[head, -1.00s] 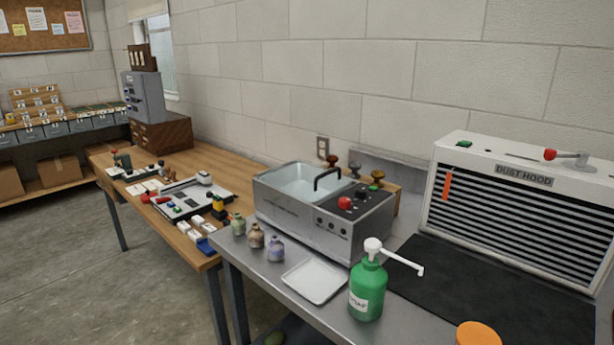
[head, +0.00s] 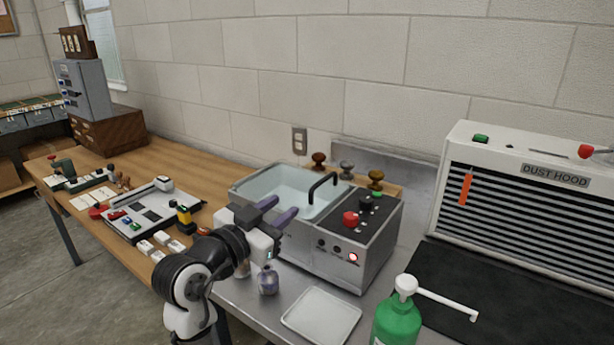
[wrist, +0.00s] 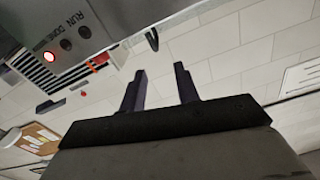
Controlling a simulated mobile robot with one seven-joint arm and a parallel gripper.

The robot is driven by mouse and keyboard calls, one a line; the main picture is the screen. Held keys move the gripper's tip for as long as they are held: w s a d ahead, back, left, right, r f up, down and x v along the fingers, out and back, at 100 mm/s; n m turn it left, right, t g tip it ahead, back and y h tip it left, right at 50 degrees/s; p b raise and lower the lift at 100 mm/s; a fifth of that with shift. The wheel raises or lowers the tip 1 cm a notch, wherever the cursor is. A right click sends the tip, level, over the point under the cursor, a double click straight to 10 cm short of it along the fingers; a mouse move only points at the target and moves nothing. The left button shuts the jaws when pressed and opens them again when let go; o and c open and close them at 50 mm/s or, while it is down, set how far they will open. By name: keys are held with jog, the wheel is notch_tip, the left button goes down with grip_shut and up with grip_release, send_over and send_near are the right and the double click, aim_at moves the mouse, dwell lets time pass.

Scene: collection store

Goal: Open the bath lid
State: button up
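The bath (head: 335,262) is a grey metal box on the steel bench. Its pale blue top area (head: 268,183) lies within the rim, with a black arched handle (head: 323,183) at its right side. The lid looks down, but I cannot clearly tell clear lid from water. My gripper (head: 280,209) is open and empty, its two purple fingers apart near the bath's front-left edge, left of the handle. In the wrist view, the fingers (wrist: 160,72) are apart with nothing between them. The bath's front panel (wrist: 65,35) and a black curved piece, probably the handle, show above.
Red and black knobs sit on the bath's right top; a red lamp (head: 353,257) glows on its front. A green soap bottle (head: 397,322) and dust hood (head: 520,205) are to the right.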

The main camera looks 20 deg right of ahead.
aim_at(315, 186)
jog(key=p+x, duration=0.1)
jog(key=x, duration=0.3)
jog(key=p+x, duration=0.1)
jog(key=x, duration=0.3)
jog(key=p+x, duration=0.2)
jog(key=x, duration=0.2)
jog(key=shift+s+d, duration=0.2)
jog(key=shift+d, duration=0.3)
jog(key=shift+w+d+f, duration=0.15)
jog(key=shift+w+d, duration=0.3)
jog(key=shift+d, duration=0.05)
jog(key=shift+c, duration=0.4)
grip_shut()
